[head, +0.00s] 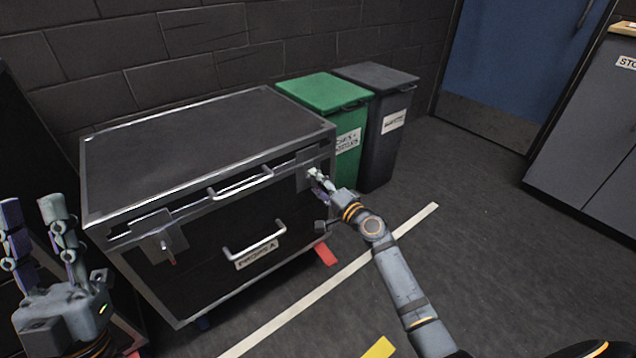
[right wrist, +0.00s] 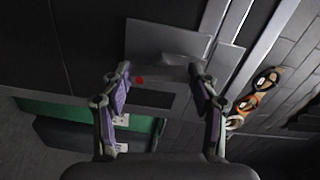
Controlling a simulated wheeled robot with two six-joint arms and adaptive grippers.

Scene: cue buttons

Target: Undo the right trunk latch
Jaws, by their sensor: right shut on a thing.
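A black trunk (head: 215,140) with silver metal edges stands against the wall, its lid down. Its right latch (head: 311,172) is on the front, near the right corner. My right gripper (head: 319,182) is at this latch, shut on it. In the right wrist view, the fingers of my right gripper (right wrist: 162,92) stand on either side of the right latch (right wrist: 168,72), in front of its grey plate and a red spot. The fingers partly hide the latch in the head view. The left latch (head: 163,246) has a red tip hanging down. My left gripper (head: 35,222) is open and empty, left of the trunk.
A green bin (head: 322,86) and a dark grey bin (head: 385,76) stand right of the trunk. Handles (head: 256,252) project from the trunk's front. A grey cabinet (head: 590,140) and a blue door (head: 515,50) are at the right.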

